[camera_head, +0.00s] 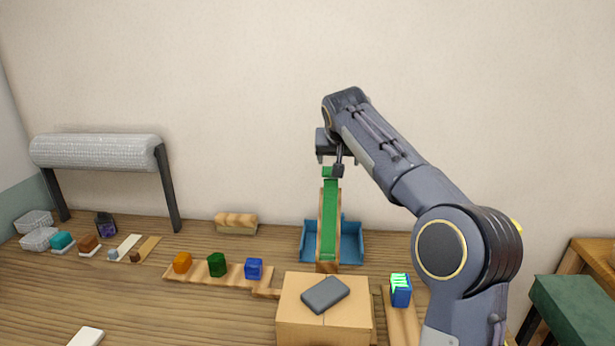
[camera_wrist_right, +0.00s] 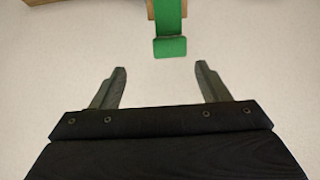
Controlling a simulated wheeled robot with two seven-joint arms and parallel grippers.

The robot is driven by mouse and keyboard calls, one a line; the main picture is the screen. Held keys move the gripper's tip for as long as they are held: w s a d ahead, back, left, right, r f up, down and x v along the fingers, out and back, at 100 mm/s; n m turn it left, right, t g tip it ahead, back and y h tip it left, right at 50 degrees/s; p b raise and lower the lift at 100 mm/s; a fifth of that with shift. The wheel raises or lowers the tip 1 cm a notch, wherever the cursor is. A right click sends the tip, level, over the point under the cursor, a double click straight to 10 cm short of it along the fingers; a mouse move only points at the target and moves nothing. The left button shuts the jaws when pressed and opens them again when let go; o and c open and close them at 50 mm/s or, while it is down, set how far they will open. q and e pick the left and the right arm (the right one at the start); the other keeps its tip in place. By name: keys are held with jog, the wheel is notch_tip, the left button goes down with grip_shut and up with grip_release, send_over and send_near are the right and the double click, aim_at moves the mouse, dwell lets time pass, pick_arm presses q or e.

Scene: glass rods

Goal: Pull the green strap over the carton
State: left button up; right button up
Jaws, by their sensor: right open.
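The green strap (camera_head: 329,215) lies along an upright wooden board (camera_head: 337,262) behind the carton. Its green end piece (camera_wrist_right: 170,47) shows in the right wrist view, ahead of the fingertips. The carton (camera_head: 325,325) is a brown cardboard box at the front centre, with a dark grey block (camera_head: 325,293) on its top. My right gripper (camera_head: 334,166) is near the top end of the strap in the head view. In the right wrist view my right gripper (camera_wrist_right: 162,70) is open, with nothing between its fingers. My left gripper is not in view.
A blue tray (camera_head: 351,246) sits around the board's foot. Orange, green and blue pieces (camera_head: 254,269) stand on a wooden strip left of the carton. A blue block with green marks (camera_head: 401,291) stands on the right. A roll on a stand (camera_head: 95,150) is at the far left.

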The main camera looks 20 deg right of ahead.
jog(key=shift+h, duration=0.3)
jog(key=shift+w+d+f+p, duration=0.2)
jog(key=shift+w+d+f, duration=0.15)
jog(key=shift+w+f, duration=0.7)
jog(key=shift+w+d+f+p, duration=0.15)
jog(key=shift+w+d+f, duration=0.25)
jog(key=shift+w+f, duration=0.7)
jog(key=shift+w+d+f+p, duration=0.2)
jog(key=shift+w+d+f, duration=0.3)
jog(key=shift+w, duration=0.95)
jog(key=shift+a+f, duration=0.1)
jog(key=shift+a, duration=0.05)
